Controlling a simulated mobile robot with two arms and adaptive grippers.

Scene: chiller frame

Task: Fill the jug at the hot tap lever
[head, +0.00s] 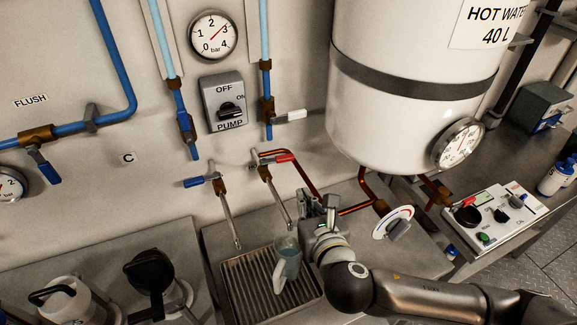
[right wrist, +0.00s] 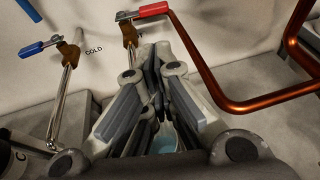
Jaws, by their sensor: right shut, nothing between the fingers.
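The clear jug (head: 287,262) with a pale handle stands on the drip grate (head: 245,285). Part of it shows between my finger links in the right wrist view (right wrist: 165,140). The hot tap's red lever (head: 285,158) is on the wall; its spout (head: 281,205) comes down over the jug. The red lever also shows in the right wrist view (right wrist: 153,9). My right gripper (head: 318,203) is shut and empty, to the right of the spout, above the jug and below the red lever. I cannot tell whether water is flowing or in the jug. My left gripper is out of view.
The cold tap's blue lever (head: 194,182) and spout (head: 229,220) are left of the hot tap. Copper pipes (head: 308,180) run close behind my right gripper to the white boiler (head: 400,90). A dial with a grey knob (head: 397,229) is to the right.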

